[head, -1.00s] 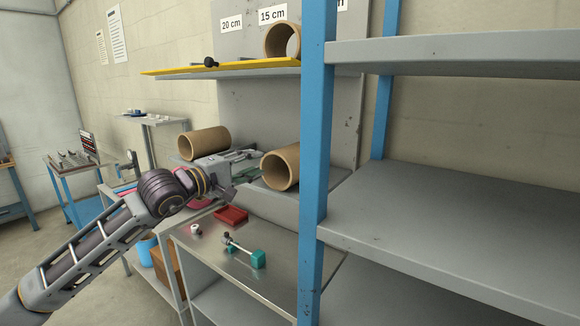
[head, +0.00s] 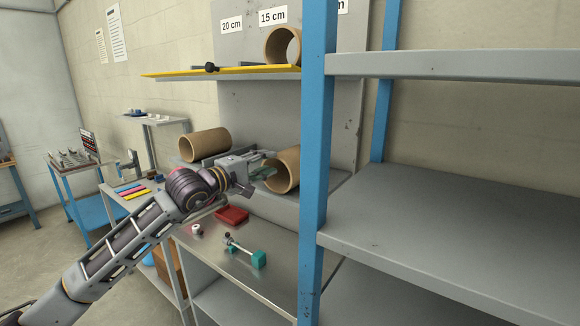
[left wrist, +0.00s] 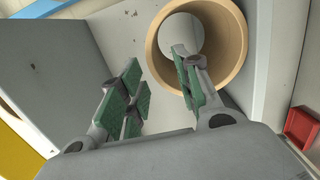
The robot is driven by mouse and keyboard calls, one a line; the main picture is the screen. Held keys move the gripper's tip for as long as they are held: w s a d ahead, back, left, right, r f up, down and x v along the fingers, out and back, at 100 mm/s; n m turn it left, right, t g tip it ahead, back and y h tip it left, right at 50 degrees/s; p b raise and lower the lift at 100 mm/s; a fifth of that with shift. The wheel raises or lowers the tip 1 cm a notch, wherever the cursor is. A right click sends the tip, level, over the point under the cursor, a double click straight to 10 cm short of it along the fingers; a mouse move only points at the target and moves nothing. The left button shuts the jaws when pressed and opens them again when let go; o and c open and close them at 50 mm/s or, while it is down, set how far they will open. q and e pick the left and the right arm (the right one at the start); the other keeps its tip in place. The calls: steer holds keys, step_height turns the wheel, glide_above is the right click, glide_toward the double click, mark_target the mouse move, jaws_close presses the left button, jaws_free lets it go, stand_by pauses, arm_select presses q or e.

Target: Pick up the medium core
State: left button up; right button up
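A brown cardboard core (head: 294,172) lies on the grey shelf behind the blue post, one open end facing the head camera. It also shows in the left wrist view (left wrist: 240,35) as a ring with an open bore. Two more cores are in view, one on the grey shelf to the left (head: 204,144) and one on the yellow shelf (head: 281,44). No label marks which is medium. My left gripper (head: 262,172) is at the right-hand lower core. Its green-padded fingers (left wrist: 158,95) are apart, one overlapping the bore, one left of the rim; contact is unclear. My right gripper is out of view.
A blue post (head: 314,160) stands close right of the core. The yellow shelf (head: 220,69) is above. A red tray (head: 231,215) and a teal-ended tool (head: 257,258) lie on the metal table below. The grey shelves at right are empty.

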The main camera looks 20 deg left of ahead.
mark_target(285, 152)
arm_select(q)
steer(key=shift+p+x, duration=0.6)
steer(key=shift+x, duration=1.25)
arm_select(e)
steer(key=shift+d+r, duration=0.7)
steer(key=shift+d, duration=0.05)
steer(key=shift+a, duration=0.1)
arm_select(q)
steer(key=shift+w+d+r+p, duration=0.2)
steer(key=shift+w+d+p, duration=0.05)
steer(key=shift+w+p, duration=0.2)
steer(key=shift+w+d+r+p, duration=0.1)
steer(key=shift+w+d+p, duration=0.1)
steer(key=shift+w+p, duration=0.15)
steer(key=shift+w+d+r+p, duration=0.15)
steer(key=shift+w+p, duration=0.05)
steer(key=shift+w, duration=0.2)
steer(key=shift+p+x, duration=0.45)
steer(key=shift+x, duration=0.5)
steer(key=shift+w+d+f, duration=0.15)
steer(key=shift+w, duration=0.15)
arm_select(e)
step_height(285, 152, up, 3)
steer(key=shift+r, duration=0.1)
